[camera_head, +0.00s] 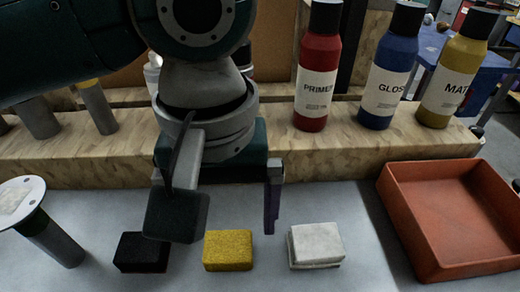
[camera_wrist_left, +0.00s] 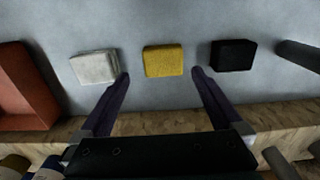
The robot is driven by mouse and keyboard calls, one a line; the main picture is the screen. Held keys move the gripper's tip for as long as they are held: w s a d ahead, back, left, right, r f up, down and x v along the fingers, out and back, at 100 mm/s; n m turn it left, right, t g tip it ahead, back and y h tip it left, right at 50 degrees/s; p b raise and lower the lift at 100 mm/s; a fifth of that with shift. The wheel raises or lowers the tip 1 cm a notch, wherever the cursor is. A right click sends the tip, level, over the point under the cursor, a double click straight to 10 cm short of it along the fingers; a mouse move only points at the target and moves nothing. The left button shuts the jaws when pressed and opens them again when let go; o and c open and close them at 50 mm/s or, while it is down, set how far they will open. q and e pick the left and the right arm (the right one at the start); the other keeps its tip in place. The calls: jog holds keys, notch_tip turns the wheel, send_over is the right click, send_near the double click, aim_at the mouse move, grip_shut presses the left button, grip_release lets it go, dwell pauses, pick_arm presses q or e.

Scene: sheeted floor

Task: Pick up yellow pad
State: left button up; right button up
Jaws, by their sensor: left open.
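The yellow pad (camera_head: 228,251) lies flat on the grey sheeted surface, between a black pad (camera_head: 140,252) on its left and a white pad (camera_head: 316,245) on its right. My left gripper (camera_head: 222,225) is open and empty, just above and behind the yellow pad. In the left wrist view, the yellow pad (camera_wrist_left: 163,60) lies ahead of the gap between the two fingertips (camera_wrist_left: 160,77). There the white pad (camera_wrist_left: 95,67) is near the left finger and the black pad (camera_wrist_left: 233,55) is beyond the right finger. My right gripper is not in view.
An orange tray (camera_head: 450,222) stands at the right. A wooden ledge (camera_head: 350,152) runs behind the pads, bearing a red bottle (camera_head: 317,75), a blue bottle (camera_head: 388,80) and a yellow bottle (camera_head: 455,80). A grey post with a white disc (camera_head: 45,230) stands at left.

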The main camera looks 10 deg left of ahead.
aim_at(227, 246)
pick_arm(q)
jog(key=f, duration=0.3)
jog(key=f+b, duration=0.1)
jog(key=f, duration=0.1)
jog(key=shift+s+a, duration=0.1)
jog(key=shift+a, duration=0.15)
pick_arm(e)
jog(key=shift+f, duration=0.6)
pick_arm(q)
jog(key=shift+r, duration=0.1)
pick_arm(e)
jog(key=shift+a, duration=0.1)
pick_arm(q)
jog(key=c, duration=1.2)
jog(key=shift+c, duration=0.2)
notch_tip(227, 246, up, 20)
jog(key=p, duration=0.5)
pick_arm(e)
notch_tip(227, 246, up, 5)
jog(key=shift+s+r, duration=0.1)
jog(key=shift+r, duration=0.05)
